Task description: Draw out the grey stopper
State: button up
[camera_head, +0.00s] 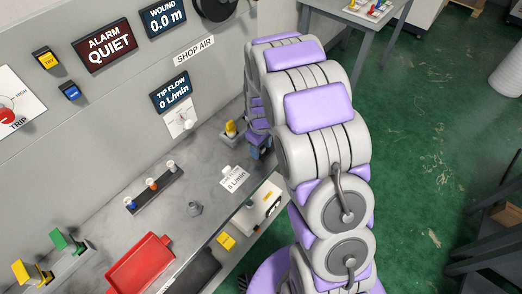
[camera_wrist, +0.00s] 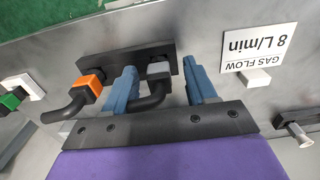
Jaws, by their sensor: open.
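In the wrist view, a grey stopper (camera_wrist: 158,70) with a black bent stem sits in a dark block (camera_wrist: 105,64). An orange piece (camera_wrist: 90,84) with a similar black bent stem sits in the same block, to the left. My gripper (camera_wrist: 160,84) is open, its two blue fingers standing on either side of the grey stopper. A gap shows on each side of the stopper, so neither finger visibly touches it. In the head view my gripper (camera_head: 260,146) is at the wall end of the grey bench, and the stopper is hidden there behind my arm.
A gas flow label (camera_wrist: 259,47) is right of the fingers. A dark rail with a pale peg (camera_wrist: 299,135) is farther right. On the bench (camera_head: 110,228) are a rack with coloured pegs (camera_head: 157,188), a grey cone (camera_head: 195,208) and a red tray (camera_head: 140,265).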

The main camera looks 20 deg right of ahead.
jog(key=shift+f, duration=0.1)
jog(key=shift+c, duration=0.2)
grip_shut()
dwell(0.5)
notch_tip(320, 180, up, 4)
jog(key=shift+w+f+p, duration=0.1)
jog(key=shift+f+p, duration=0.1)
jog(key=shift+p, duration=0.25)
jog(key=s+r+p, duration=0.1)
jog(key=s, duration=1.5)
jog(key=shift+r+p, duration=0.2)
jog(key=shift+p, duration=0.1)
jog(key=shift+r, duration=0.15)
jog(key=shift+r+p, duration=0.8)
jog(key=shift+r, duration=0.8)
